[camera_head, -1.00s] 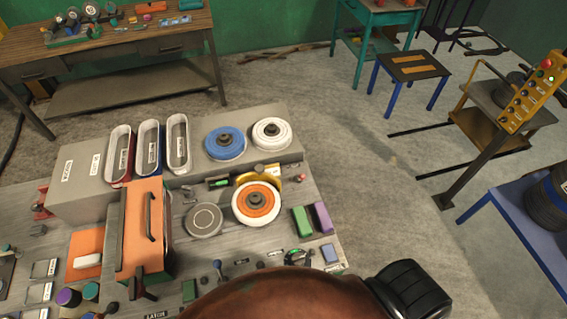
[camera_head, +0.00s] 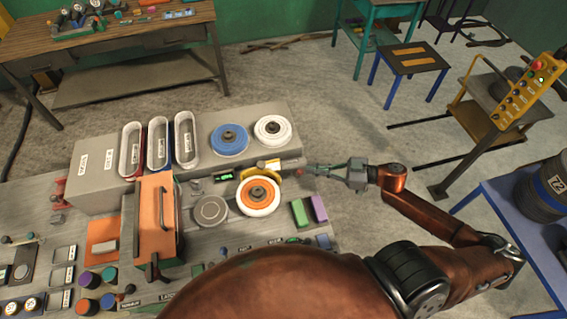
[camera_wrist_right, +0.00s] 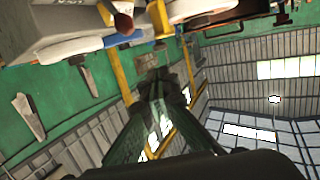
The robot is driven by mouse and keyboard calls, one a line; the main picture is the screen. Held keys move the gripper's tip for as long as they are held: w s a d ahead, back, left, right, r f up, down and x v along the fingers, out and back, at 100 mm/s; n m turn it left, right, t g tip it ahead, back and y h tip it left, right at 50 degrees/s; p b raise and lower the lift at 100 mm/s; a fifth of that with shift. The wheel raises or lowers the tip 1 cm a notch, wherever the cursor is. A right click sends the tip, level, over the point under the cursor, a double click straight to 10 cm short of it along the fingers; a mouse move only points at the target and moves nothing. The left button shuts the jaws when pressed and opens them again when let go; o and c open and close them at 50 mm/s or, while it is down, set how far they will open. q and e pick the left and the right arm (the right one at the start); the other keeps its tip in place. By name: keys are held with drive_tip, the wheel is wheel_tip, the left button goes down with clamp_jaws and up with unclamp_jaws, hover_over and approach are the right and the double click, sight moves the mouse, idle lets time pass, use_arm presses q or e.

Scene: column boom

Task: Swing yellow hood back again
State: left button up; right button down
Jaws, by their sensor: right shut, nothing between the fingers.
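The yellow hood (camera_head: 271,167) sits at the back edge of a white wheel with an orange centre (camera_head: 259,195) on the grey bench. Much of the hood is hidden by the wheel. My right gripper (camera_head: 306,169) is shut and empty, just right of the hood, with its fingers pointing left towards it. I cannot tell if they touch. In the right wrist view the dark gripper fingers (camera_wrist_right: 158,82) come together in the middle, with pale wheel edges above them. My left gripper is not in view.
A blue wheel (camera_head: 229,139) and a white wheel (camera_head: 271,129) lie on the raised block behind. A green block (camera_head: 299,212) and a purple block (camera_head: 318,208) stand right of the orange wheel. An orange box with a handle (camera_head: 154,223) is to the left.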

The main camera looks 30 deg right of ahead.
drive_tip(key=p, duration=0.3)
approach(261, 172)
drive_tip(key=w+a+r, duration=0.3)
drive_tip(key=w, duration=0.1)
drive_tip(key=shift+a, duration=0.1)
